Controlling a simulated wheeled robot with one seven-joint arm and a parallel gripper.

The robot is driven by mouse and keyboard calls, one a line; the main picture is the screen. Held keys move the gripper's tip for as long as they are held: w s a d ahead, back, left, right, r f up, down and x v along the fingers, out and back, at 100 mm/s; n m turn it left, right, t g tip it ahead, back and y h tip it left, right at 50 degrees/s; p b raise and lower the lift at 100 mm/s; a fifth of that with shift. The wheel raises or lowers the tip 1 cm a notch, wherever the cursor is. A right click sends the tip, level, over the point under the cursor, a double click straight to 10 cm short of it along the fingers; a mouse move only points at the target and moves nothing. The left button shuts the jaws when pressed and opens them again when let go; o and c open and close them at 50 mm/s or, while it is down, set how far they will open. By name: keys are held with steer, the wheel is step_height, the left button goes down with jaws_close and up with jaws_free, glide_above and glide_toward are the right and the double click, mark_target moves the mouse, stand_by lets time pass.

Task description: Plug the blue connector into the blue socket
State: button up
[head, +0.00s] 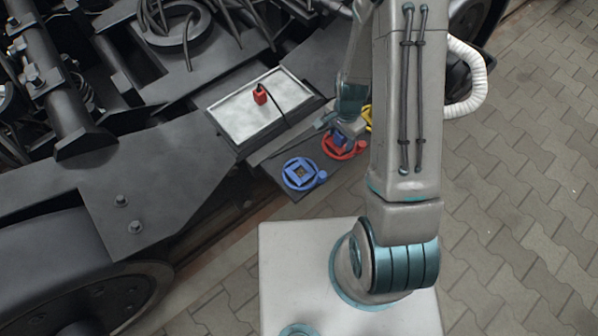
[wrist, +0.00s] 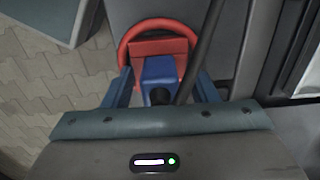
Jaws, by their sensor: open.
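The blue connector (wrist: 158,70) is at the red socket (wrist: 157,32), between my gripper's fingers. A dark cable runs up from it. I cannot tell whether it sits in the red socket or just in front of it. My gripper (wrist: 162,82) is open, with a gap on each side of the connector. In the head view my gripper (head: 346,124) is over the red socket (head: 346,148), and the blue connector (head: 338,138) is partly hidden there. The blue socket (head: 289,175) is empty, on the dark shelf left of and nearer than the red one.
A light tray (head: 235,125) behind the sockets holds a red connector (head: 260,95) with a dark cable. A yellow socket (head: 369,116) is mostly hidden behind my arm. The dark bogie frame (head: 120,195) fills the left. Paved floor (head: 530,200) lies clear at right.

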jaws_close()
steer(key=shift+r, duration=0.1)
steer(key=shift+r, duration=0.1)
steer(key=shift+r+p, duration=2.25)
steer(key=shift+r, duration=0.6)
